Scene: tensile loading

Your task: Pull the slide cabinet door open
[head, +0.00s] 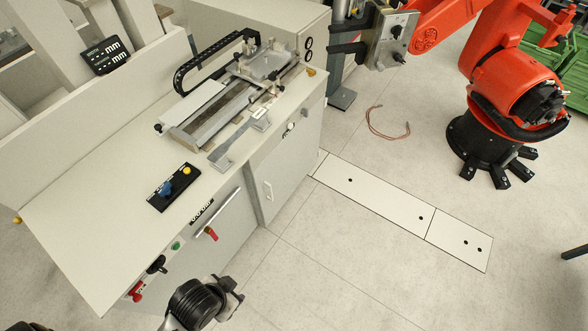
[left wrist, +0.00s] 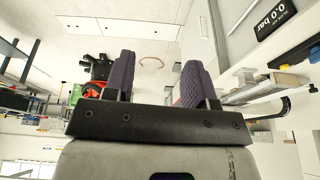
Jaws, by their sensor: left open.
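The slide cabinet door (head: 262,165) is a light grey front panel in the lower part of the cabinet. A small white vertical handle (head: 268,190) is on its left part. The door looks closed. My left gripper (head: 232,293) is at the bottom of the head view, in front of the cabinet and well apart from the handle. In the left wrist view my left gripper (left wrist: 158,62) shows two dark, ribbed fingers spread apart with nothing between them. My right gripper is in neither view.
The cabinet top (head: 110,190) carries a sliding fixture (head: 205,115) and a blue-and-yellow button box (head: 173,187). An orange robot arm (head: 510,85) stands at the right. The floor (head: 320,255) before the cabinet is clear.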

